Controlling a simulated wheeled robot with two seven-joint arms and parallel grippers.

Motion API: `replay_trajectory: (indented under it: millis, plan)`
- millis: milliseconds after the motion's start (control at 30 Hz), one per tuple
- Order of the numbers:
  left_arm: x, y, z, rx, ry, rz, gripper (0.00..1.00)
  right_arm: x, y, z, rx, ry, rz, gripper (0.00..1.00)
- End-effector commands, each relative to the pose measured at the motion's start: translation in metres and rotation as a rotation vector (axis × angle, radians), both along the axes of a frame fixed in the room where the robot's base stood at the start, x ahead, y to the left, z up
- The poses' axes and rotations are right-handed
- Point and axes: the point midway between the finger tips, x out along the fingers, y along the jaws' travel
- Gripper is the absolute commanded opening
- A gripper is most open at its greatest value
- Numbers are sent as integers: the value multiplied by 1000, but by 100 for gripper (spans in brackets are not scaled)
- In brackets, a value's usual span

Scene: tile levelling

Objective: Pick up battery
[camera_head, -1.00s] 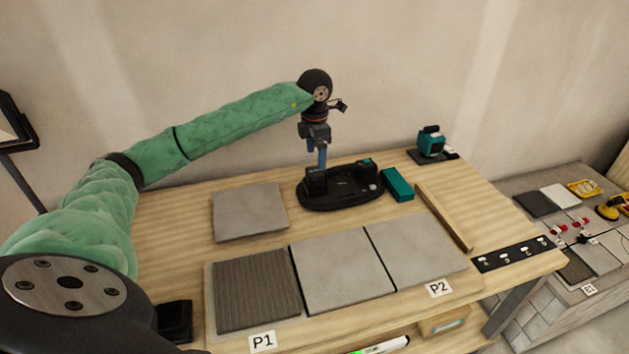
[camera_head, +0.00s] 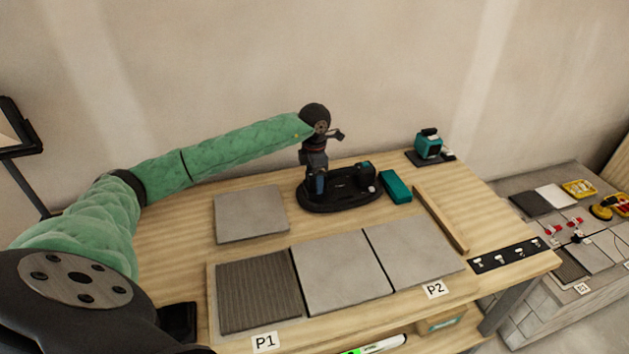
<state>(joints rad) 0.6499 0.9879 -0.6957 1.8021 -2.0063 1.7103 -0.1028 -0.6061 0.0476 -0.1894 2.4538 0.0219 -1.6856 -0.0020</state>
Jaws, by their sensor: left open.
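A black oval tray (camera_head: 345,201) lies at the back of the workbench. A dark block with some teal (camera_head: 365,173), which looks like a battery or charger, stands on its right part. Another dark block at the tray's left end is mostly hidden behind my left gripper (camera_head: 317,192). The left gripper points straight down, with its bluish fingers low at this left block. It is open; whether the fingers touch the block cannot be told. My right gripper is not in view.
A teal box (camera_head: 396,186) lies right of the tray. A teal device (camera_head: 428,145) stands on a black base at the back right. Grey tiles (camera_head: 340,273) cover the front, with one loose tile (camera_head: 250,213) behind. A wooden strip (camera_head: 440,217) lies to the right.

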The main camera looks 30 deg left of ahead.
Motion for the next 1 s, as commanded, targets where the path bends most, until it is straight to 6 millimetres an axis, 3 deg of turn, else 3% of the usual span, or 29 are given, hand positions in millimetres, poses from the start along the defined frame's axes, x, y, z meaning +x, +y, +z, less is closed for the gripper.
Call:
replay_trajectory:
  millis: [233,500,767,1000]
  plan:
    - [0,0,-1,-1,-1,0,71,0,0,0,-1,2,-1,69]
    - [0,0,-1,-1,-1,0,20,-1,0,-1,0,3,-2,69]
    - [0,0,1,0,-2,0,20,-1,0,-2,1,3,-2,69]
    - [1,0,31,1,-6,1,20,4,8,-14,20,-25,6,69]
